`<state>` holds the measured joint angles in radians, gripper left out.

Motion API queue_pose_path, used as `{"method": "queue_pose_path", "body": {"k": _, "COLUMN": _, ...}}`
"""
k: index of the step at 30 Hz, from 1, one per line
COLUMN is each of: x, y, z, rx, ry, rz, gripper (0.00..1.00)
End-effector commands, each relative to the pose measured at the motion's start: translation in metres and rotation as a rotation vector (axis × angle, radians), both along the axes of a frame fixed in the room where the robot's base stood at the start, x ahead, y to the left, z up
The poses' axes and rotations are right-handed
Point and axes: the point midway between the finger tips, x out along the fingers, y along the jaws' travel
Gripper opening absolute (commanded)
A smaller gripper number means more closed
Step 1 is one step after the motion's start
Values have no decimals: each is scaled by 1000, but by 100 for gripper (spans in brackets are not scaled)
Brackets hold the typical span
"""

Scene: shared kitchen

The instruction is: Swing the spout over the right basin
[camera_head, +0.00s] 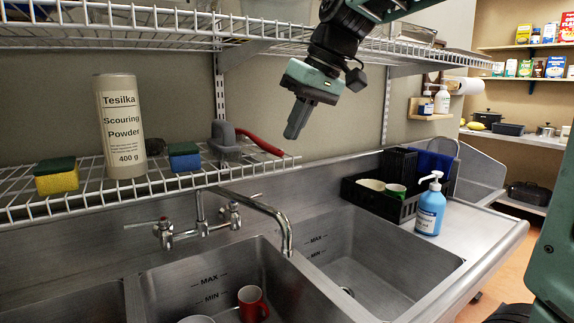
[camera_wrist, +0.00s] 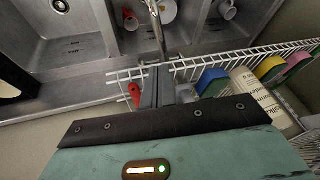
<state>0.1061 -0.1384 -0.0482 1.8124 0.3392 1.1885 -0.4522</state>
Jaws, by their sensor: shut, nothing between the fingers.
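The chrome spout (camera_head: 265,210) of the wall faucet curves out from between its two handles; its tip hangs over the middle basin (camera_head: 180,285), near the divider with the right basin. In the wrist view, the spout (camera_wrist: 156,28) runs over the middle basin beside a red mug. The right basin (camera_head: 375,260) is empty, with a drain; it shows at the left of the wrist view (camera_wrist: 40,50). My gripper (camera_head: 292,135) is shut and empty, above and behind the spout, apart from it. Its fingers (camera_wrist: 158,72) point down toward the sink.
A lower wire shelf (camera_head: 75,205) holds scouring powder (camera_head: 120,125), sponges and a grey object with a red handle (camera_head: 260,142). An upper wire rack (camera_head: 120,35) is near my arm. A red mug (camera_head: 252,303) sits in the middle basin. A blue soap bottle (camera_head: 430,208) stands right of the right basin.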

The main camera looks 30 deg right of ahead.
Motion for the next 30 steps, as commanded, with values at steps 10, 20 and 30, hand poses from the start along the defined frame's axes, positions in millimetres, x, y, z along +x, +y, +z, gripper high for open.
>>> {"method": "queue_pose_path", "body": {"k": 10, "x": -7, "y": 40, "z": -31, "rx": -144, "ry": 74, "rz": 213, "gripper": 0}}
{"method": "queue_pose_path", "body": {"k": 20, "x": -29, "y": 81, "z": -57, "rx": -447, "ry": 149, "rz": 727, "gripper": 0}}
{"method": "queue_pose_path", "body": {"k": 30, "x": -55, "y": 119, "z": -61, "rx": -791, "ry": 177, "rz": 1525, "gripper": 0}}
